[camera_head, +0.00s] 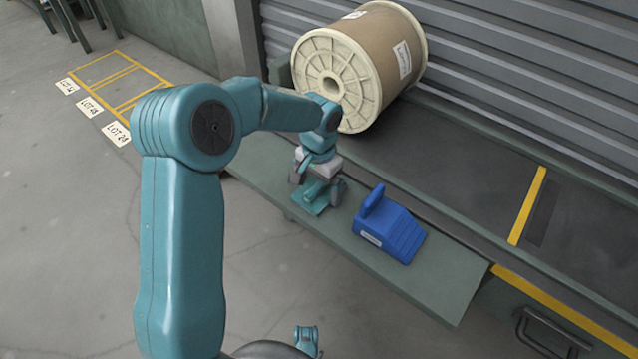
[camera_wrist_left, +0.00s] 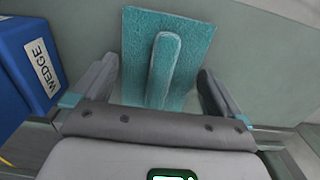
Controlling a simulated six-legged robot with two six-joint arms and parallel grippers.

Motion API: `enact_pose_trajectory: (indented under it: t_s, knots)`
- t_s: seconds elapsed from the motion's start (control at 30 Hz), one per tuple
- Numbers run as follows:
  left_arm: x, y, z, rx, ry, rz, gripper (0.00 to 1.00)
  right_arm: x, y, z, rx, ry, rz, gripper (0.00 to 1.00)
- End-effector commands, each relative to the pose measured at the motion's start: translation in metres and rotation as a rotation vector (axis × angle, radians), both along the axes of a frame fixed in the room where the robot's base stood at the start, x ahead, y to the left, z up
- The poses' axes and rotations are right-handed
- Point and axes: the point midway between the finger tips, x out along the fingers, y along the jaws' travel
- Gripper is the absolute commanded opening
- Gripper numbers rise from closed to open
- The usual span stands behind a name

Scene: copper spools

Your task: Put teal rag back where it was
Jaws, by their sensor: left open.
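The teal rag (camera_head: 310,204) lies flat on the green ledge (camera_head: 432,290), below my left gripper (camera_head: 319,184). In the left wrist view the rag (camera_wrist_left: 198,50) is a square cloth with a raised fold along its middle. My left gripper (camera_wrist_left: 156,70) is open, with one finger on each side of the fold and gaps between the fingers and the fold. I cannot tell how far the fingertips are above the ledge.
A blue wedge (camera_head: 392,232) stands on the ledge just right of the rag; it also shows in the left wrist view (camera_wrist_left: 22,70). A large cable spool (camera_head: 380,60) stands behind by the shutter. Yellow floor markings (camera_head: 120,75) are at the far left.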

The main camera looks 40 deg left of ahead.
Motion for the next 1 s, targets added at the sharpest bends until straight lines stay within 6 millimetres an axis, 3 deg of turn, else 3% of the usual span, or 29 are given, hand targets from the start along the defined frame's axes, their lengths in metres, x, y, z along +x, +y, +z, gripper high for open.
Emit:
enact_pose_trajectory:
  t_s: [0.53, 0.7, 1.0]
  knots:
    - [0.001, 0.0, 0.108, 0.0, -0.003, 0.0, 1.0, -0.008, 0.007, 0.039, 0.006, 0.014, 0.031, 0.0]
    - [0.0, 0.0, 0.122, 0.0, -0.001, -0.001, 1.0, -0.009, 0.008, 0.042, 0.006, 0.015, 0.033, 0.0]
    - [0.0, 0.0, 0.123, 0.0, -0.001, -0.001, 1.0, -0.009, 0.008, 0.042, 0.006, 0.016, 0.034, 0.0]
